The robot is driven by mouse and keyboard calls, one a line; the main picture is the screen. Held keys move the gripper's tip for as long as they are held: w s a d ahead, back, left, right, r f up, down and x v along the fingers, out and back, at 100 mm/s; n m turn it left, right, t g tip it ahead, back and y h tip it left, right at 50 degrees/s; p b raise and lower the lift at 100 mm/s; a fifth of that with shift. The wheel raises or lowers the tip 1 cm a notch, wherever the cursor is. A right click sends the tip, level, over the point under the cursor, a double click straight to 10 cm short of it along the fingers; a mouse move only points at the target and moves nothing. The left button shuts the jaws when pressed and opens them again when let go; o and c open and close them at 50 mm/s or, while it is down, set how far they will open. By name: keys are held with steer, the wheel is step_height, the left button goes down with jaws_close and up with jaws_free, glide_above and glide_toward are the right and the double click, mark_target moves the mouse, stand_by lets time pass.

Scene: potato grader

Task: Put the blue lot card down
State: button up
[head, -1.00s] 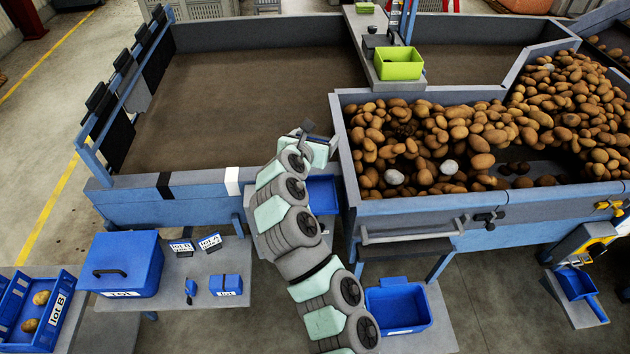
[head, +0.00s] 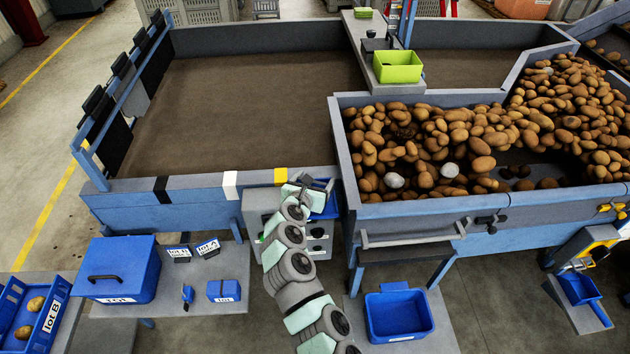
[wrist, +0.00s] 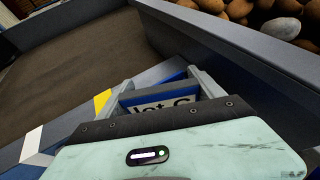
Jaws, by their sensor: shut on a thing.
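The blue lot card (wrist: 165,100) shows in the wrist view between my two fingers, with a white label reading "lot C", its lower part covered by my gripper's body. My gripper (wrist: 163,88) is shut on it. In the head view my gripper (head: 318,186) is at the front rail of the sorting table, left of the potato bin's corner, over a blue tray (head: 330,208) that it partly covers. I cannot tell whether the card touches anything. Two other lot cards, "lot B" (head: 178,252) and "lot A" (head: 208,247), stand on the grey side table.
The rail carries black, white and yellow marks (head: 280,177). A grey cabinet (head: 319,240) stands under the blue tray. The potato bin's wall (head: 345,160) rises close on the right. The side table (head: 235,262) also holds a lidded blue box (head: 118,270) and small blue items.

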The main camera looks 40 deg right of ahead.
steer(key=o, duration=1.4)
steer(key=shift+f, duration=0.1)
steer(key=shift+s+a+r, duration=0.1)
steer(key=shift+a+r, duration=0.05)
steer(key=shift+r, duration=0.25)
steer(key=v, duration=1.1)
steer(key=shift+s+a+p, duration=0.1)
steer(key=shift+a+p, duration=0.15)
steer(key=shift+p, duration=0.15)
